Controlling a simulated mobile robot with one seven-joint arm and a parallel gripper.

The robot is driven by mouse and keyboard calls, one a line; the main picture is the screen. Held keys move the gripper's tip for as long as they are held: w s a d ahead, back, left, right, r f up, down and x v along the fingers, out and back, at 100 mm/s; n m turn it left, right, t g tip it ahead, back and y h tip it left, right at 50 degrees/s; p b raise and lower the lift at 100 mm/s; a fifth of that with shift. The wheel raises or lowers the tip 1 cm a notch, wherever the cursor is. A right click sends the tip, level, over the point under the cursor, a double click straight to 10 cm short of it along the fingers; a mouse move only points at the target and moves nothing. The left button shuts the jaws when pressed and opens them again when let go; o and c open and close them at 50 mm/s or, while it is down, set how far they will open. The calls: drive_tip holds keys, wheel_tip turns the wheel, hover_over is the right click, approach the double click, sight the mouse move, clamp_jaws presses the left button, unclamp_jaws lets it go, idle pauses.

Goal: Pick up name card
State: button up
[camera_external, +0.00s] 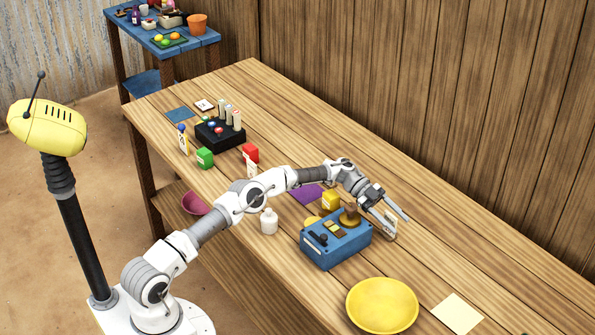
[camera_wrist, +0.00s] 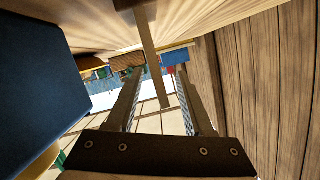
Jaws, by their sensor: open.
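A small pale card (camera_external: 390,222), which looks like the name card, stands on the wooden table just right of the blue box, partly hidden by my gripper. My gripper (camera_external: 400,226) is open, low over the table, with its fingers around or beside this card; the outside view does not settle which. In the wrist view my two fingers (camera_wrist: 158,72) are apart. A thin brown upright strip (camera_wrist: 150,55) shows in the gap between them, perhaps the card seen edge-on. I see no finger touching it.
The blue box (camera_external: 336,243) with a brown knob on top is close left of my gripper; a dark blue face (camera_wrist: 40,75) fills the left of the wrist view. A yellow bowl (camera_external: 382,306) and a cream sheet (camera_external: 457,313) lie nearer. The table's right side is clear to the plank wall.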

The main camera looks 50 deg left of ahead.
drive_tip(key=shift+d+f, duration=0.15)
drive_tip(key=shift+d, duration=0.45)
clamp_jaws()
idle(0.9)
